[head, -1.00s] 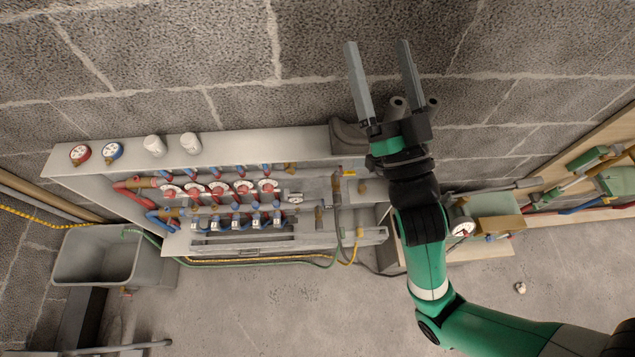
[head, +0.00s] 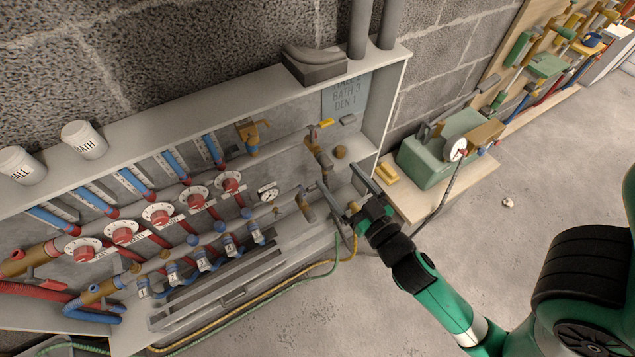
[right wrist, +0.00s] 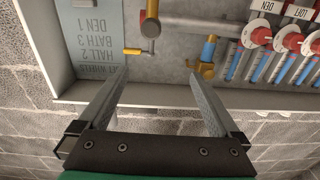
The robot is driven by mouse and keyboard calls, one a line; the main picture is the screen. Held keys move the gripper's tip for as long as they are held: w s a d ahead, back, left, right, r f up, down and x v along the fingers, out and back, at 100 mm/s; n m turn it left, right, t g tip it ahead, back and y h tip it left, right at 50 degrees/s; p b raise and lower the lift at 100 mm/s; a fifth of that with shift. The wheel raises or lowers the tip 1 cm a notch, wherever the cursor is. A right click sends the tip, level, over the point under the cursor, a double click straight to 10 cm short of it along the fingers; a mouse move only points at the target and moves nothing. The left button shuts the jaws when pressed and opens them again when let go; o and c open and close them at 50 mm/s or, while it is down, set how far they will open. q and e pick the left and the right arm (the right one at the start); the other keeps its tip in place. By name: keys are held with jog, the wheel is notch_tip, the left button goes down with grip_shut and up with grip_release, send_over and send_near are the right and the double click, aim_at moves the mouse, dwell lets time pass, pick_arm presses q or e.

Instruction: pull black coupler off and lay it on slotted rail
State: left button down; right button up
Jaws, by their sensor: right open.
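My right gripper (head: 341,184) is open and empty in front of the right end of the manifold cabinet. In the right wrist view its two fingers (right wrist: 156,82) are spread wide, with nothing between them. I cannot pick out the black coupler for certain; a grey cylindrical fitting (head: 306,205) sits on the lower pipe just left of the fingers. A long grey slotted rail (head: 232,290) runs along the cabinet's bottom front. My left gripper is not in view.
Red dial valves (head: 158,214) and blue pipes fill the cabinet. A yellow-handled valve (head: 326,123) sits above the gripper. A dark grey block (head: 314,64) and white cups (head: 84,139) stand on top. A green case (head: 442,147) stands on the bench to the right.

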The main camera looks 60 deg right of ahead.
aim_at(330, 168)
pick_arm(q)
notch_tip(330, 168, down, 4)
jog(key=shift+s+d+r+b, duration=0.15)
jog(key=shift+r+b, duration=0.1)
jog(key=shift+b, duration=0.65)
pick_arm(e)
jog(key=f, duration=0.1)
jog(key=s+f, duration=0.1)
jog(key=f, duration=0.1)
jog(key=d+f, duration=0.1)
jog(key=shift+s+f, duration=0.15)
jog(key=shift+f, duration=0.1)
jog(key=p+x, duration=0.4)
jog(key=x, duration=0.3)
jog(key=shift+w+d, duration=0.25)
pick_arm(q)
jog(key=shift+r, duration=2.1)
pick_arm(e)
jog(key=shift+w+d+f, duration=0.1)
jog(key=shift+w+d, duration=0.25)
jog(key=shift+w, duration=0.2)
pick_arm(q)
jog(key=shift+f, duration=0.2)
